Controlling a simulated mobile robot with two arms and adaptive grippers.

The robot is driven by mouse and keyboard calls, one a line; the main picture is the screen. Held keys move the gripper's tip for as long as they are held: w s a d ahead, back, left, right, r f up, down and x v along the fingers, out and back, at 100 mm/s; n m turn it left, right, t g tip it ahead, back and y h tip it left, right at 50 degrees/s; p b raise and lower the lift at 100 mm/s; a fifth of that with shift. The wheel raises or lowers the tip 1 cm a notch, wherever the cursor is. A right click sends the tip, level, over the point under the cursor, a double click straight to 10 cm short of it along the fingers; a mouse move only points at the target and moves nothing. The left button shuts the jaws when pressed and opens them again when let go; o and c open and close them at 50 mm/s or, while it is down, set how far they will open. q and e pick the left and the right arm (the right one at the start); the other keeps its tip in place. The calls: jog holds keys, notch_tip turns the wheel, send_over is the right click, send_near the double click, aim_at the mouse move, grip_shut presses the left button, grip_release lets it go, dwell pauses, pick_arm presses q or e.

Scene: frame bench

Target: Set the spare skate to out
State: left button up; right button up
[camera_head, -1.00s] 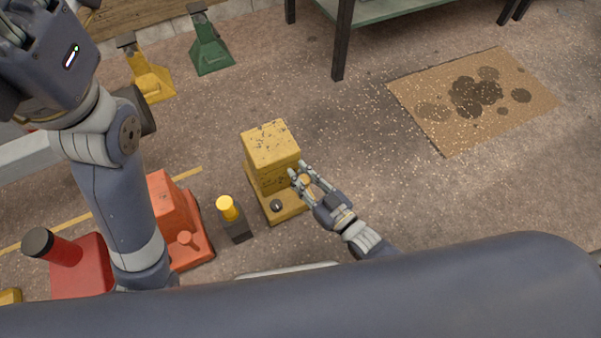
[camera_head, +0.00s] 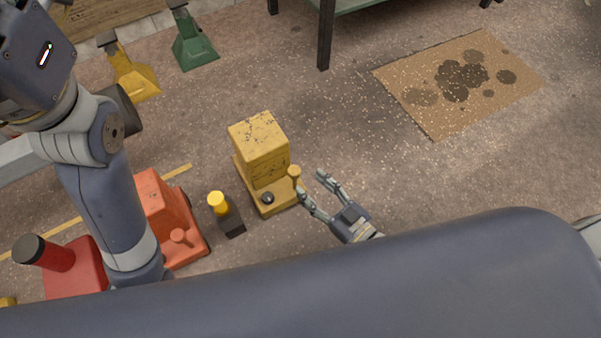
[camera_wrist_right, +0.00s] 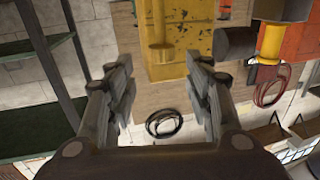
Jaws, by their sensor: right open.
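A worn yellow block-shaped unit (camera_head: 258,146) stands on the floor near the middle of the head view; it may be the spare skate, but no label is readable. A small yellow upright peg (camera_head: 294,172) is at its right corner and a black knob (camera_head: 267,198) is on its base. My right gripper (camera_head: 312,183) is open and empty, just right of the peg and apart from it. In the right wrist view, the peg (camera_wrist_right: 158,35) shows ahead of my open fingers (camera_wrist_right: 160,82). My left arm crosses the left side; its gripper is out of frame.
A dark block with a yellow-topped post (camera_head: 222,210) stands left of the yellow unit. An orange unit (camera_head: 165,215) and a red one (camera_head: 75,268) are farther left. Yellow (camera_head: 133,78) and green (camera_head: 193,45) stands are behind. A stained cardboard sheet (camera_head: 400,85) lies right on open floor.

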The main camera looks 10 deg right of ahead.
jog(key=shift+v, duration=1.8)
